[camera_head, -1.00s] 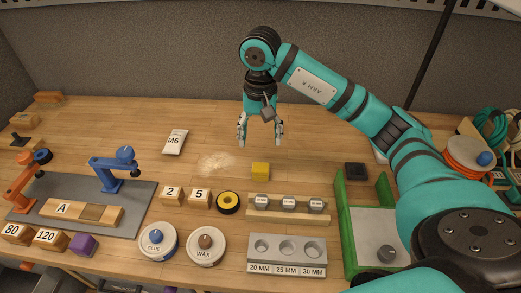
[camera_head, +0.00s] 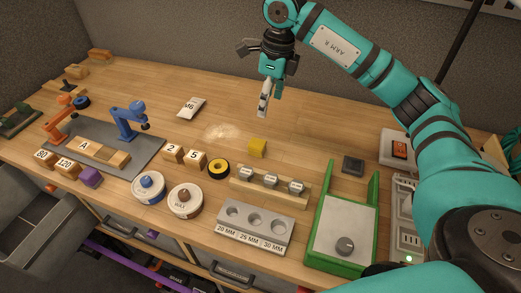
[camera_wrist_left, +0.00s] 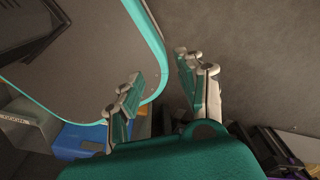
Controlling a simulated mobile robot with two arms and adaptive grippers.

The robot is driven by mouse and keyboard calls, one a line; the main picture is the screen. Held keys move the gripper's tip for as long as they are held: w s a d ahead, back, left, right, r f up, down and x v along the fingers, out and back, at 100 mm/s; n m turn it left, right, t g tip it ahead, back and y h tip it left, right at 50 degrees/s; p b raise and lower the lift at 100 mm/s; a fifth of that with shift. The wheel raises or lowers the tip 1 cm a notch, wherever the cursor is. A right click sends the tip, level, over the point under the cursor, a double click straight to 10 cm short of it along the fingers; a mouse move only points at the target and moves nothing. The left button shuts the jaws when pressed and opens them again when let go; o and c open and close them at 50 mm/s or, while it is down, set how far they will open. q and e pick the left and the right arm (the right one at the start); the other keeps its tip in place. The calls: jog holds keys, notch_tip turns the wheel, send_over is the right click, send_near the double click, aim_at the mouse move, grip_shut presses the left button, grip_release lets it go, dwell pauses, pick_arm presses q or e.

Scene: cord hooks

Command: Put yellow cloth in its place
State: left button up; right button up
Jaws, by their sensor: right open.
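A small yellow block-like piece (camera_head: 257,148) sits on the wooden bench in the head view; it may be the folded yellow cloth, but I cannot tell its material. My right gripper (camera_head: 270,108) is open and empty, pointing down above the bench, behind the yellow piece and apart from it. My left gripper (camera_wrist_left: 160,82) shows only in the left wrist view, its fingers spread with nothing between them. A pale dusty patch (camera_head: 222,132) lies on the bench left of the yellow piece.
A green-walled tray (camera_head: 318,215) stands right. The WAX (camera_head: 184,201) and GLUE (camera_head: 148,188) tins stand front left. The back is mostly clear.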

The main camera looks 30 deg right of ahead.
jog(key=p, duration=0.2)
send_near(258, 143)
notch_tip(258, 143, down, 5)
jog(key=shift+w+f+p, duration=0.1)
jog(key=shift+w+p, duration=0.05)
jog(key=shift+p, duration=0.45)
jog(key=shift+f, duration=0.25)
jog(key=shift+w+a+f, duration=0.1)
jog(key=shift+f, duration=0.1)
jog(key=shift+a+f+p, duration=0.15)
jog(key=shift+f+p, duration=0.2)
jog(key=shift+p, duration=0.25)
jog(key=f, duration=0.1)
jog(key=f+p, duration=0.1)
jog(key=f, duration=0.1)
jog(key=shift+w+a+f, duration=0.25)
jog(key=shift+f, duration=0.35)
pick_arm(q)
notch_tip(258, 143, up, 6)
jog(key=w+a, duration=0.1)
jog(key=w, duration=0.1)
jog(key=shift+w, duration=0.3)
pick_arm(e)
jog(key=shift+c, duration=0.5)
